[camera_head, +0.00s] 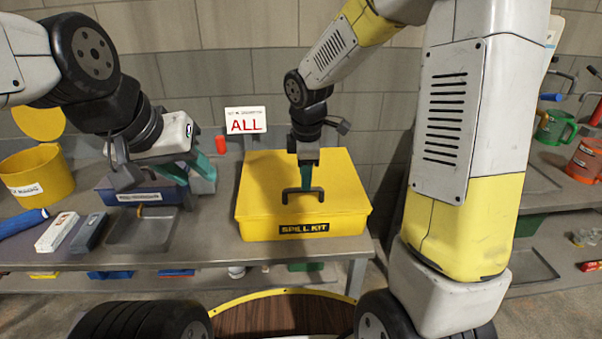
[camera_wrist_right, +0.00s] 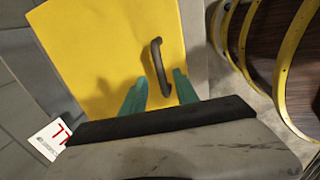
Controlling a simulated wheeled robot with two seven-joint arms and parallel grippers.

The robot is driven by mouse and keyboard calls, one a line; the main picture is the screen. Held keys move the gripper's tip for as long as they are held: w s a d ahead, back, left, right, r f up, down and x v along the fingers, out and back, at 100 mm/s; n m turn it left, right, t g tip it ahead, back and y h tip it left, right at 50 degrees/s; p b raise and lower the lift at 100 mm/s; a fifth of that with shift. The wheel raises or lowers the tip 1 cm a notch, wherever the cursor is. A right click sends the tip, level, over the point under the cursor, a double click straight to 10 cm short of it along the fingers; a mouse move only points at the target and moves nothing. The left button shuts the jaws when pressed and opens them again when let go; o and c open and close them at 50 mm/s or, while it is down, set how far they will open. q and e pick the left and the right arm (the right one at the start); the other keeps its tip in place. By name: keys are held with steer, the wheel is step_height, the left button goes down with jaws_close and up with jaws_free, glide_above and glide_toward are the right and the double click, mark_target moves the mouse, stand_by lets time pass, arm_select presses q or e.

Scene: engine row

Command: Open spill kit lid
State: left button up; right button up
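The yellow spill kit (camera_head: 262,205) stands on the bench in the middle of the head view, its lid (camera_head: 330,165) down. A dark handle (camera_head: 303,191) stands up from the lid near the front. My right gripper (camera_head: 305,178) points down at the handle. In the right wrist view the teal fingertips (camera_wrist_right: 160,88) are apart, with the lower end of the handle (camera_wrist_right: 158,65) between or just beyond them; I cannot tell if they touch it. My left gripper (camera_head: 180,168) hangs over the bench to the left, its teal fingers apart, near a blue bin (camera_head: 140,197).
A yellow bucket (camera_head: 38,178) with raised lid, a blue roll (camera_head: 22,223), small boxes (camera_head: 57,232) and a grey tray (camera_head: 140,232) lie left. An "ALL" sign (camera_head: 246,121) stands behind the kit. A second bench with green (camera_head: 553,128) and orange (camera_head: 586,160) containers is right.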

steer(key=shift+w+f, duration=0.2)
steer(key=shift+f, duration=0.7)
steer(key=shift+w+f, duration=0.15)
steer(key=shift+f, duration=0.7)
steer(key=shift+c, duration=0.3)
jaws_close()
steer(key=shift+r, duration=0.1)
